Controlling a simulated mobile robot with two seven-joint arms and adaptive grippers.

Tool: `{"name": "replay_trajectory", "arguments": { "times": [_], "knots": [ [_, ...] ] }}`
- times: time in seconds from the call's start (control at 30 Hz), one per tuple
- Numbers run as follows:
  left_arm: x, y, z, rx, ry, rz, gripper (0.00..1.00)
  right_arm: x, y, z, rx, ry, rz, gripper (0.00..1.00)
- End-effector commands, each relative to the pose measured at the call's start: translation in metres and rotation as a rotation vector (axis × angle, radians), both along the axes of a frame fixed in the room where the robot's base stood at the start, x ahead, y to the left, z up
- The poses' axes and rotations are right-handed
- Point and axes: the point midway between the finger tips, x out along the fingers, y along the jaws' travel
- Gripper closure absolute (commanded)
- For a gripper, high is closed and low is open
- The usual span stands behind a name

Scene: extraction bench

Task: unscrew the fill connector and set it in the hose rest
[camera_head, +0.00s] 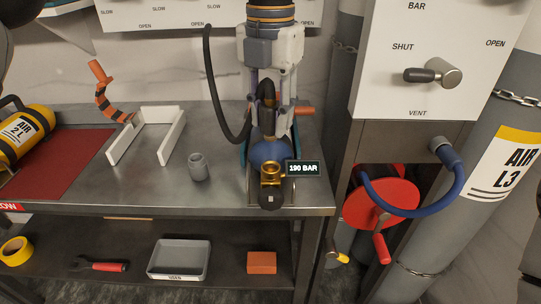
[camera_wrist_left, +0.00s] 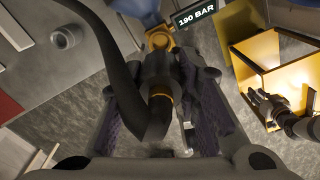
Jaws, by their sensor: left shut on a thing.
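My left gripper (camera_head: 267,118) comes down over the front of the bench. It is shut on the dark fill connector (camera_wrist_left: 160,75), which has an orange ring and a black hose (camera_head: 212,85) curving from it. The hose crosses the left wrist view (camera_wrist_left: 118,75). The brass valve (camera_head: 270,175) of the blue bottle (camera_head: 271,152) lies below the connector. In the head view the two look apart, with blue showing between them. A small grey open cup (camera_head: 199,168), which looks like the hose rest, stands to the left; it also shows in the left wrist view (camera_wrist_left: 66,38).
A white cradle (camera_head: 117,148) and a red mat (camera_head: 65,165) with a yellow bottle (camera_head: 12,140) lie left. A red reel (camera_head: 375,200) and valve panel (camera_head: 440,30) stand right. A dark gripper-like part (camera_wrist_left: 265,105), perhaps my right gripper, shows by a yellow frame (camera_wrist_left: 262,50).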

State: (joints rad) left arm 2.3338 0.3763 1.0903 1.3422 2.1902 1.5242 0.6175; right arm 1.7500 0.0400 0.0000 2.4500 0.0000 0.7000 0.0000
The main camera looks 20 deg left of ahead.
Motion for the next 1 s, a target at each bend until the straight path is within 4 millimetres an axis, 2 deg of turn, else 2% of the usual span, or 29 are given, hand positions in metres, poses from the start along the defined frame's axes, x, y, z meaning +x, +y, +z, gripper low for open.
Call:
{"name": "replay_trajectory", "arguments": {
  "times": [0.3, 1.0],
  "knots": [
    [0.001, 0.004, 0.000, -0.001, 0.001, 0.000, 1.00, 0.000, 0.000, 0.000, 0.000, 0.000, 0.000, 0.70],
    [0.016, 0.090, -0.027, -0.001, 0.000, -0.032, 1.00, 0.000, 0.000, 0.000, 0.000, 0.000, 0.000, 0.70]
  ]
}}
